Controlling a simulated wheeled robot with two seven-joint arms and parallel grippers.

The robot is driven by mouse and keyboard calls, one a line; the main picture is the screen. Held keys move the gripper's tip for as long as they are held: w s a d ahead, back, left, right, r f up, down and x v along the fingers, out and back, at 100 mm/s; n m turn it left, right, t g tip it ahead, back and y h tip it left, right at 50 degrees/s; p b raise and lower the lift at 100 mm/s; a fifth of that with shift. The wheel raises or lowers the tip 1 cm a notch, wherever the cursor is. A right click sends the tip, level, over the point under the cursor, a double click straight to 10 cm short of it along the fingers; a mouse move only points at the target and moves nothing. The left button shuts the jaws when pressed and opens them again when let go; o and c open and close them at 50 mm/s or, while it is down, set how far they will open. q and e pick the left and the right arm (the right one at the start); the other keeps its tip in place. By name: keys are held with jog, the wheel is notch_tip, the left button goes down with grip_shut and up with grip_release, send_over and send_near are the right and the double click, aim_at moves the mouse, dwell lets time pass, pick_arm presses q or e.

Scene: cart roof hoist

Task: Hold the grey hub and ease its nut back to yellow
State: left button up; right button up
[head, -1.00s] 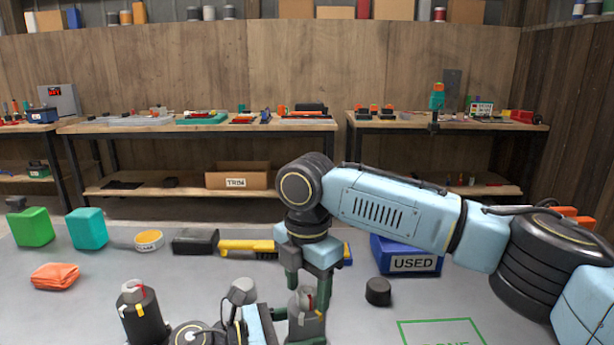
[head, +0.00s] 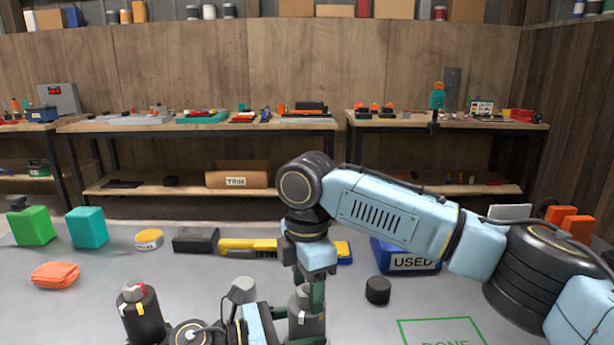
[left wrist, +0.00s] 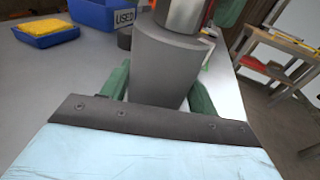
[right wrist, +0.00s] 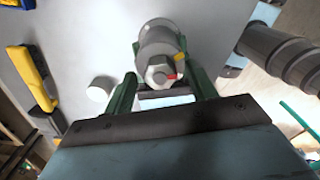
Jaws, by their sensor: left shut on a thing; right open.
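The grey hub (head: 306,322) stands upright on the grey worktop in the head view, partly hidden by my arms. My left gripper (left wrist: 158,92) is shut on its dark grey body (left wrist: 165,72). My right gripper (right wrist: 160,50) points down over the hub, open, with one finger on each side. Between its fingers the right wrist view shows the silver hex nut (right wrist: 160,73). Red and yellow marks show at the nut's right side; which one it points to I cannot tell surely. I see no clear finger contact with the nut.
A black hub (head: 142,312) and a pale grey hub (head: 243,290) stand to the left. A small dark cylinder (head: 377,290) and the blue USED bin (head: 404,256) are to the right. A yellow-handled tool (head: 248,246) lies behind. The green-outlined area (head: 440,333) is clear.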

jog(key=shift+m, duration=1)
jog(key=shift+m, duration=1.2)
jog(key=c, duration=0.9)
jog(key=shift+n, duration=1.2)
